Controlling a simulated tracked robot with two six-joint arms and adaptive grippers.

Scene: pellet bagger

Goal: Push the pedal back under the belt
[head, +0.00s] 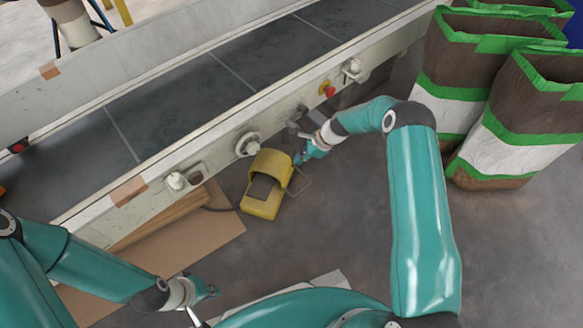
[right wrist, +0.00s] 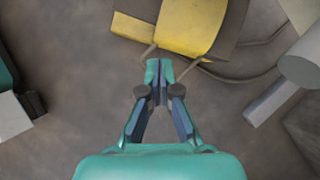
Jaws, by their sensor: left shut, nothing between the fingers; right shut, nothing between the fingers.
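The yellow pedal (head: 271,163) is on the floor beside the near side of the belt (head: 160,118), with its upper end close to the belt frame. It has a hood with a dark opening, and a thin wire loop sticks out on its right. My right gripper (head: 300,158) is shut and empty, low beside the pedal's right side. In the right wrist view the shut fingertips (right wrist: 159,68) are just short of the yellow pedal (right wrist: 190,25), near the thin bars; contact cannot be told. My left gripper (head: 210,291) is shut and empty, away from the pedal at lower left.
Knobs and a red button (head: 327,89) line the belt's side frame (head: 210,135). A cardboard sheet (head: 205,235) lies on the floor left of the pedal. Large bags (head: 500,150) with green bands stand at right. The floor below the pedal is clear.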

